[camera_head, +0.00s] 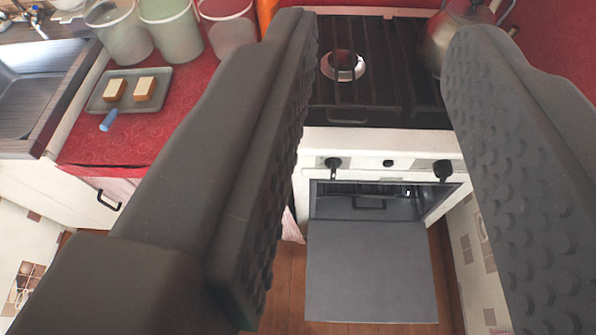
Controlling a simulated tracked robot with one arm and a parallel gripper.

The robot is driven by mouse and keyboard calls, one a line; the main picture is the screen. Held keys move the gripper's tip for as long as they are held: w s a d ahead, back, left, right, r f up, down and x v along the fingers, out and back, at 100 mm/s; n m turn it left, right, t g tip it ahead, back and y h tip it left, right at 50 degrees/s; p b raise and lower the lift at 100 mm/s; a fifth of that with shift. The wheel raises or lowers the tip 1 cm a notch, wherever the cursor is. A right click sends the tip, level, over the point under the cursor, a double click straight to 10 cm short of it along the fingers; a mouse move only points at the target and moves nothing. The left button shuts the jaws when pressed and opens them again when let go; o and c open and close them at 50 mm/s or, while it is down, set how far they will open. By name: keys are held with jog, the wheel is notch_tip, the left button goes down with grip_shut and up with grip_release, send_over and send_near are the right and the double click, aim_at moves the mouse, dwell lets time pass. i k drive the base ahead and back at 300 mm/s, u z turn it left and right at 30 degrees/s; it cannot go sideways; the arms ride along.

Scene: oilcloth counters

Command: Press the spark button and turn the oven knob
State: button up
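My gripper (380,52) is open and empty, its two dark fingers large in the foreground. Between them, farther off, stands the stove with a white front panel (360,147). The panel carries a black knob (333,163) at left, a small dark round button (388,163) in the middle and another black knob (442,170) at right, close to the right finger's edge. I cannot tell from labels which knob is the oven's. The oven door (370,270) hangs open below the panel. The fingers touch none of these.
The hob (385,100) has a burner (342,65) under its grate and a kettle (455,35) at back right. On the red counter (110,150) at left are a tray (165,100) with two blocks and several tubs. The open oven door juts out over the wooden floor.

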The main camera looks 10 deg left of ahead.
aim_at(333, 163)
jog(key=u, duration=1.25)
jog(key=k, duration=0.55)
